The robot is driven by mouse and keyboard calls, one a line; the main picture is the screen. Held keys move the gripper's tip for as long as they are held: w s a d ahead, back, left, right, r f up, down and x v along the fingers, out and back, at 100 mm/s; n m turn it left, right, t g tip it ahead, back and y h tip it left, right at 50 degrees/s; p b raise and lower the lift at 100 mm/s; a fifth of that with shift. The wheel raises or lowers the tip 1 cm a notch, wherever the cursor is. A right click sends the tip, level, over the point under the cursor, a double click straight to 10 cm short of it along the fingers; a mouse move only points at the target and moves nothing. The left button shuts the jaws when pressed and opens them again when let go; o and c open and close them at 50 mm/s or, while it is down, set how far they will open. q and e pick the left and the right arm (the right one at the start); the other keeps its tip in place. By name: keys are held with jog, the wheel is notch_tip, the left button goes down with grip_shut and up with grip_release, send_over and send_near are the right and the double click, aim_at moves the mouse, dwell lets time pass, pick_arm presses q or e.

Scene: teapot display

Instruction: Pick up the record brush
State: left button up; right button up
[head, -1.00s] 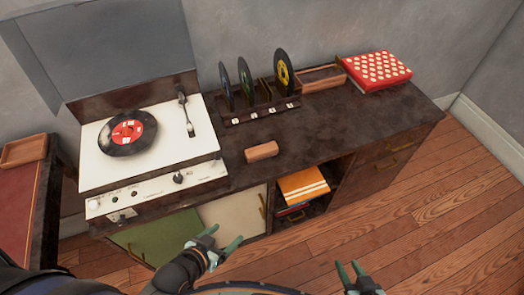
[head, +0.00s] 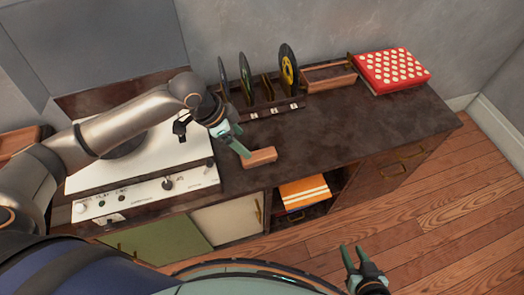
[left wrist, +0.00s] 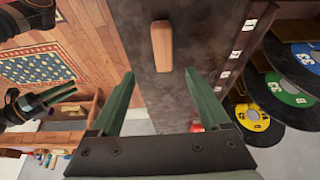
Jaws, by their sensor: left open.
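The record brush is a small brown wooden block (head: 260,158) lying on the dark cabinet top near its front edge. In the left wrist view the brush (left wrist: 161,45) lies beyond my open fingertips, roughly centred between them. My left gripper (head: 241,145) is open and empty, close to the left end of the brush; it also shows in the left wrist view (left wrist: 159,74). In the head view I cannot tell whether a finger touches the brush. My right gripper (head: 350,252) is open and empty in front of the cabinet, over the floor.
A record rack (head: 268,107) with several records stands behind the brush. The white turntable (head: 190,150) is at the left, partly hidden by my left arm. A red dotted box (head: 392,70) and a wooden tray (head: 328,78) are at the back right. The cabinet top (head: 350,125) is clear on the right.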

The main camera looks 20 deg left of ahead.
pick_arm(q)
send_over(258, 155)
jog(key=s+a, duration=0.2)
jog(key=f, duration=0.5)
jog(key=shift+w+f, duration=0.2)
jog(key=shift+f, duration=0.1)
jog(key=x, duration=0.5)
jog(key=shift+w+d+b, duration=0.2)
jog(key=shift+w+b, duration=0.05)
jog(key=shift+b, duration=0.15)
jog(key=shift+f, duration=0.3)
jog(key=shift+f, duration=0.2)
jog(key=shift+c, duration=0.3)
grip_shut()
